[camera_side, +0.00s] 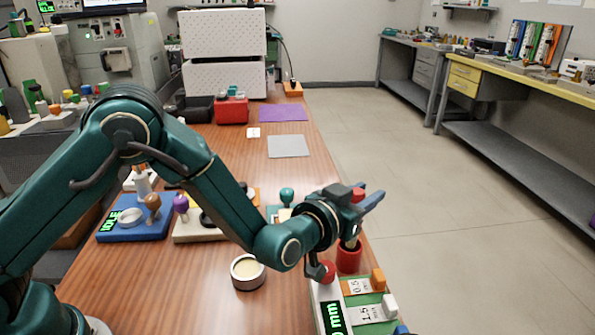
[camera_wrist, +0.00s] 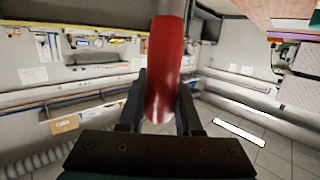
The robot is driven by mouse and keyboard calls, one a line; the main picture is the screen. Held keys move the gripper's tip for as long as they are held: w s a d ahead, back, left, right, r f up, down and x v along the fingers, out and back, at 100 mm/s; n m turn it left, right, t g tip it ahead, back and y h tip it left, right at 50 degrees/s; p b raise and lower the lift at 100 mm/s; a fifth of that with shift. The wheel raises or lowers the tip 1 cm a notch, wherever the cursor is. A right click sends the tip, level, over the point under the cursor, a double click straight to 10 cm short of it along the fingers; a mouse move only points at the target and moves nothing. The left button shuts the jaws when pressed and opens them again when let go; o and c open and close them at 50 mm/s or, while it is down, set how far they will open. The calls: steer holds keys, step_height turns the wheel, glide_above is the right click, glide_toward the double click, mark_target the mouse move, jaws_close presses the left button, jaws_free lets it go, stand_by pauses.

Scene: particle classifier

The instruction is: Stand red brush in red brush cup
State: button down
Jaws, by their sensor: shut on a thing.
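The red brush (camera_wrist: 166,72) is in my gripper (camera_wrist: 162,115), between the two dark fingers in the wrist view. Its rounded red end points toward the wrist camera. In the side view my gripper (camera_side: 366,202) is above the red brush cup (camera_side: 349,262) and shut on the brush. The red top of the brush (camera_side: 357,194) shows beside the fingers. A pale lower part of the brush shows below them at the cup's mouth. I cannot tell how deep its tip is, as the cup's inside is hidden.
A white device with a green display (camera_side: 335,318) and a red knob (camera_side: 327,271) stands in front of the cup. Orange and white blocks (camera_side: 378,279) stand close by. A round cream dish (camera_side: 247,272) is to the left. The table's right edge is close to the cup.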

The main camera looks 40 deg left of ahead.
steer(key=shift+r, duration=0.1)
steer(key=shift+r, duration=0.35)
steer(key=shift+s, duration=0.1)
stand_by(0.6)
steer(key=shift+f, duration=0.55)
stand_by(0.8)
steer(key=c, duration=0.5)
jaws_free()
steer(key=s, duration=0.2)
steer(key=s+r, duration=0.1)
steer(key=s, duration=0.2)
